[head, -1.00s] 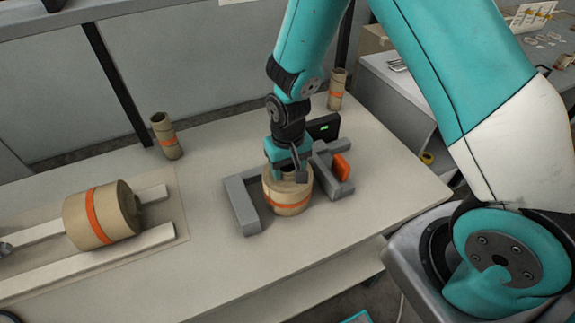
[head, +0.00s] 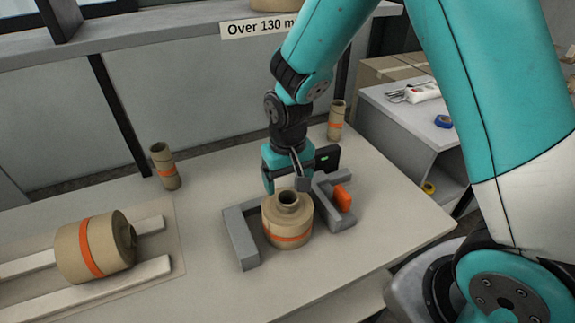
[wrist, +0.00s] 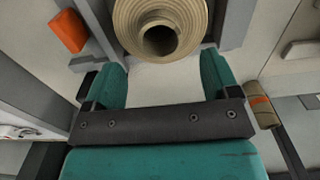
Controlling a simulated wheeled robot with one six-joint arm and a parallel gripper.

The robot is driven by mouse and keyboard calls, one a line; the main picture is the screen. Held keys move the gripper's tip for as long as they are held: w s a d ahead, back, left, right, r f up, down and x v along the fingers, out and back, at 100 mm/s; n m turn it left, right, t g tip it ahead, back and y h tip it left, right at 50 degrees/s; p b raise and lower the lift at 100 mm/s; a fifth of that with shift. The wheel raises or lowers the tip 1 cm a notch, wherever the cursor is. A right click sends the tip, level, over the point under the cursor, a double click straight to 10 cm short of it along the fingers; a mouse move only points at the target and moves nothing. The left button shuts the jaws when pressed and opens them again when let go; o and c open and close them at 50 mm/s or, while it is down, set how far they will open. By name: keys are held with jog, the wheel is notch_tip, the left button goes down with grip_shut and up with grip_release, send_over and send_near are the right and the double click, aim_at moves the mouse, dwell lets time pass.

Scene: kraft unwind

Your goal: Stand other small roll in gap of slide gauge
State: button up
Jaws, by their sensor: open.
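A kraft roll (head: 287,225) with an orange band stands upright between the grey jaws of the slide gauge (head: 240,240), its core tube facing up. The gauge has an orange block (head: 342,197) and a small dark display with a green light. My gripper (head: 284,180) is open and empty, just behind and above the roll. In the wrist view the roll (wrist: 160,28) shows beyond the open fingers of my gripper (wrist: 165,75), not between them. Another roll with an orange band (head: 90,248) lies on its side on two pale rails at the left.
A grey side bench (head: 420,110) stands at the right. The table front is clear.

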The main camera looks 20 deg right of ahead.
jog(key=s+a+r+n+y, duration=0.25)
jog(key=s+r, duration=0.65)
jog(key=r, duration=0.5)
jog(key=s+a+r+n+y, duration=0.1)
jog(key=s+a+r+n, duration=0.2)
jog(key=s, duration=0.7)
jog(key=shift+s+r+n+y+b, duration=0.2)
jog(key=shift+r+n+y+b, duration=0.15)
jog(key=shift+n, duration=0.5)
